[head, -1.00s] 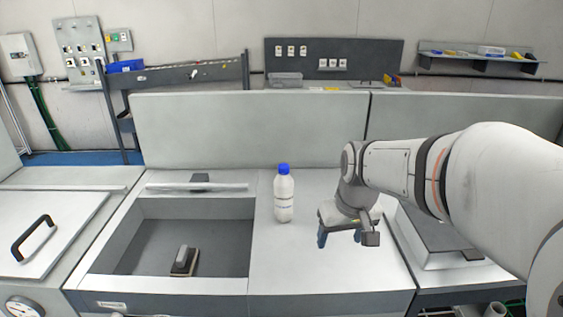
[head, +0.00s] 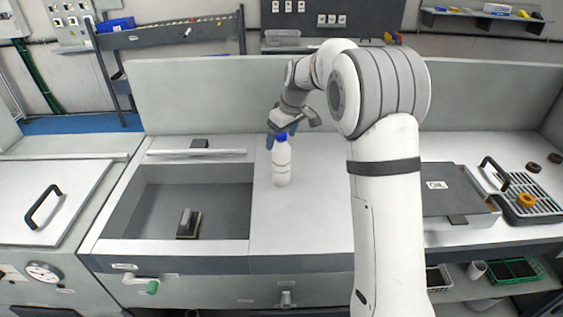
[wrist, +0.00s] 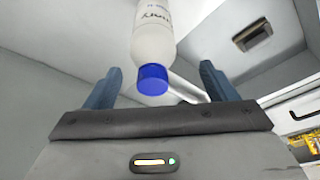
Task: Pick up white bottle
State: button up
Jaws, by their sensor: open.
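The white bottle (head: 282,164) with a blue cap stands upright on the counter, just right of the sink, in the head view. My gripper (head: 284,137) is at the height of the cap, and partly hidden behind it in that view. In the wrist view my gripper (wrist: 158,84) is open, with its two blue fingers apart. The bottle's blue cap (wrist: 152,79) shows between the fingers, and its white body with dark lettering (wrist: 152,35) runs up out of the picture. I see no finger touching the bottle.
A back panel (head: 200,105) rises behind the counter. A dark box (head: 455,195) and a grated tray (head: 532,190) stand to the right. The counter (head: 300,220) in front of the bottle is clear.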

aim_at(280, 145)
jog(key=shift+w+p+x, duration=0.2)
jog(key=shift+p+x, duration=0.35)
jog(key=shift+x, duration=1.8)
jog(key=shift+d, duration=0.2)
jog(key=shift+c, duration=0.6)
jog(key=c, duration=1.3)
